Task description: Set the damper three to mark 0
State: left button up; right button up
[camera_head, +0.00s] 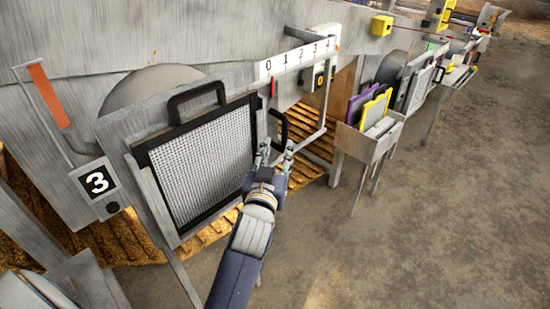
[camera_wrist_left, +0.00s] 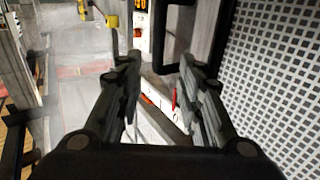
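The mesh panel (camera_head: 198,160) in a black frame stands beside the plate marked 3 (camera_head: 97,184). A white scale (camera_head: 300,59) with marks 0 to 4 runs above and to its right. A red pointer (camera_head: 274,87) hangs below the scale near the 0 end; exact alignment is hard to tell. A black upright handle (camera_head: 280,128) stands at the panel's right side. My left gripper (camera_head: 275,147) is open just below and in front of this handle. In the left wrist view, its fingers (camera_wrist_left: 159,62) are apart, with the handle (camera_wrist_left: 157,50) near the right fingertip; contact is unclear. My right gripper is out of view.
Another black handle (camera_head: 196,100) tops the panel. A grey bracket frame (camera_head: 323,115) stands right of the gripper. Further right, a rack (camera_head: 358,143) holds purple and yellow framed panels. Grain (camera_head: 305,165) shows behind. The floor (camera_head: 450,230) at right is clear.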

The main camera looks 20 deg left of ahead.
pick_arm(q)
jog(key=shift+v, duration=1.1)
jog(key=shift+f, duration=0.1)
